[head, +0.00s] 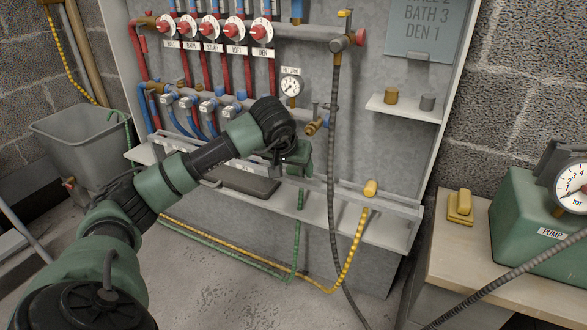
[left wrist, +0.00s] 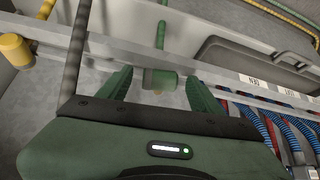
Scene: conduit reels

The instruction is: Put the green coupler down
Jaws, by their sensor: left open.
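The green coupler (left wrist: 160,79) sits at the rail along the lower shelf (head: 388,232), with its green hose (head: 294,262) hanging below the shelf to the floor. In the left wrist view it lies between my two fingers, with a visible gap on the right side. My left gripper (head: 298,162) is open around the coupler, pointing down at the shelf. In the head view the gripper mostly hides the coupler, so I cannot tell how deeply it is seated. My right gripper is not in view.
A grey hose (head: 332,135) hangs just right of my left gripper. A yellow coupler (head: 371,188) sits farther right on the rail. A dark tray (head: 243,181) lies to the left. Above are the manifold valves (head: 210,29) and a return gauge (head: 290,87). A green pump (head: 530,220) stands right.

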